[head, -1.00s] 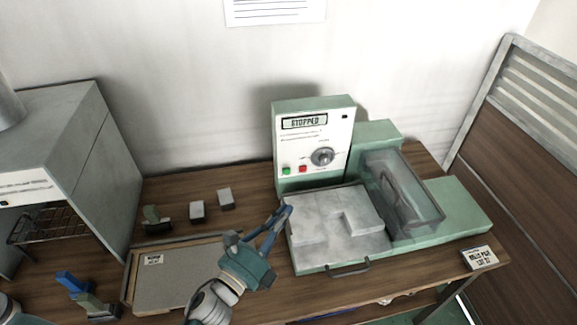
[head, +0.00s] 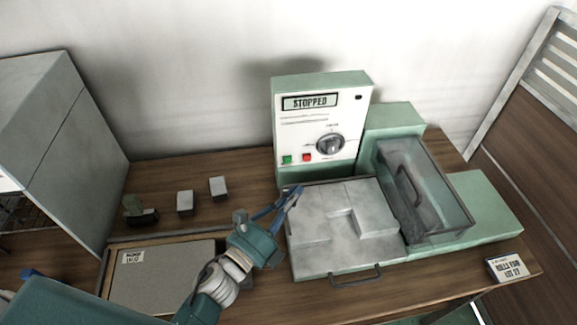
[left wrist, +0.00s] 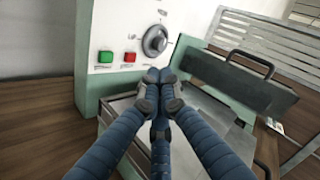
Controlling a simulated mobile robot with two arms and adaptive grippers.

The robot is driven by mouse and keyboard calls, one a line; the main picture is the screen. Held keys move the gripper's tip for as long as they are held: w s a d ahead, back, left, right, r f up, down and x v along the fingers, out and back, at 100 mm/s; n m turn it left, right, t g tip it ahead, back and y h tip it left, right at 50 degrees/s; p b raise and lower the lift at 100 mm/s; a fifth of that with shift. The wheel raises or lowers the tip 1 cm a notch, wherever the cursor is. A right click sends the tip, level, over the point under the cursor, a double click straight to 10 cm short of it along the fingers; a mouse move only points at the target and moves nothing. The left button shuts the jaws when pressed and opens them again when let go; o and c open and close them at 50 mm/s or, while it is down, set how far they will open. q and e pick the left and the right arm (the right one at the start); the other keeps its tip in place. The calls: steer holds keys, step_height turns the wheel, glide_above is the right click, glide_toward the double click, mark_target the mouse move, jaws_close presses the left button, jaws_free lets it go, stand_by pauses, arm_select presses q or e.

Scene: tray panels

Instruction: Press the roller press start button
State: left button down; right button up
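The roller press (head: 385,135) stands on the bench with its display reading STOPPED. On its white panel are a green button (head: 287,160), a red button (head: 307,157) and a dark dial (head: 330,144). In the left wrist view the green button (left wrist: 106,57) is left of the red button (left wrist: 130,57). Neither button is labelled legibly. My left gripper (head: 292,194) is in front of and below the buttons, near the press tray's left edge, touching no button. In the left wrist view its blue fingers (left wrist: 158,78) meet at the tips, empty. My right gripper is not in view.
A light tray panel (head: 345,215) lies on the press bed beside a clear guard (head: 425,190) with a handle. A grey board (head: 165,270) and several small blocks (head: 185,202) are at left.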

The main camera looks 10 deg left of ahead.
mark_target(287, 159)
arm_select(q)
step_height(287, 159, down, 3)
steer(key=shift+w+r+b, duration=0.15)
steer(key=shift+r+b, duration=0.05)
steer(key=shift+b, duration=0.5)
steer(key=shift+f, duration=0.1)
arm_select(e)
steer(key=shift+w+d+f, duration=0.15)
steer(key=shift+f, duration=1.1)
arm_select(q)
steer(key=shift+w+a, duration=0.25)
steer(key=shift+w, duration=0.4)
steer(key=w, duration=0.1)
steer(key=w+a, duration=0.1)
steer(key=w, duration=0.1)
steer(key=w+a, duration=0.1)
steer(key=w, duration=0.1)
steer(key=shift+w+a, duration=0.1)
steer(key=shift+w, duration=0.05)
steer(key=shift+w+a, duration=0.35)
steer(key=shift+w, duration=0.45)
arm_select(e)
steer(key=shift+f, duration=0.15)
